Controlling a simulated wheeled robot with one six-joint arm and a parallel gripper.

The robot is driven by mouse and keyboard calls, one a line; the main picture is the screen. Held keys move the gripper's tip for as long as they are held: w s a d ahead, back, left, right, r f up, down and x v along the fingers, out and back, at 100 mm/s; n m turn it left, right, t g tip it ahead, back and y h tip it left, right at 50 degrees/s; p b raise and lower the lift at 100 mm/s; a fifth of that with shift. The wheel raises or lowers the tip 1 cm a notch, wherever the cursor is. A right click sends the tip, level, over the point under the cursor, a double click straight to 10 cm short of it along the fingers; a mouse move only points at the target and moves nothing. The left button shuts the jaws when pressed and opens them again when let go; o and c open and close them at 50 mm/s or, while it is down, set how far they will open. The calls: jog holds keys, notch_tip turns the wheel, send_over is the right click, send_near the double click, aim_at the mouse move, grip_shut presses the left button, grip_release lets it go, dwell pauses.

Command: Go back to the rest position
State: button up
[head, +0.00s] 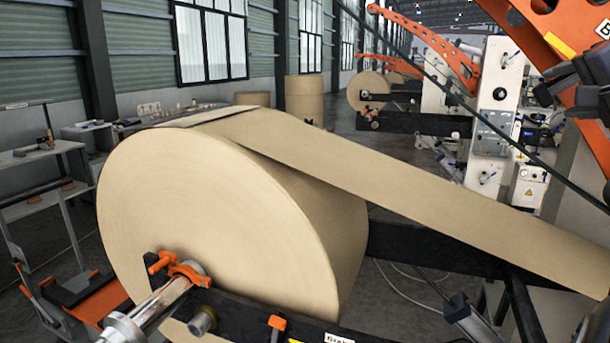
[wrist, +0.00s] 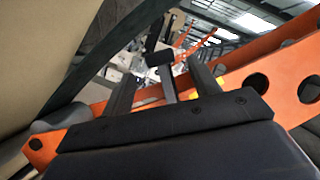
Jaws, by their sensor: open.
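My gripper (wrist: 163,86) shows in the wrist view as two dark fingers standing apart above a black crossbar. It is open, and I see nothing clamped in it. A short black cylinder on a grey stem (wrist: 160,58) shows between the fingers; its distance is unclear. An orange beam (wrist: 285,88) runs close behind the gripper. In the head view, dark mechanical parts (head: 582,78) at the right edge look like the end of my arm, beside an orange machine arm (head: 545,48). Their fingertips are not clear there.
A large kraft paper roll (head: 205,220) fills the middle of the head view, its web (head: 400,195) stretching down to the right. An orange clamp (head: 180,268) sits at its shaft (head: 160,300). A white control cabinet (head: 497,95) stands behind. A bench (head: 40,150) is at left.

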aim_at(545, 90)
jog(key=d+b+v, duration=0.1)
jog(key=v, duration=0.5)
jog(key=x, duration=0.3)
jog(key=p+x, duration=0.1)
jog(key=x, duration=0.3)
jog(key=a+p+x, duration=0.1)
jog(key=x, duration=0.2)
jog(key=shift+w, duration=0.35)
jog(key=shift+r+m, duration=0.15)
jog(key=shift+m, duration=0.15)
jog(key=shift+a+r+t+y, duration=0.2)
jog(key=shift+a+t+y, duration=0.05)
jog(key=shift+t+y, duration=0.05)
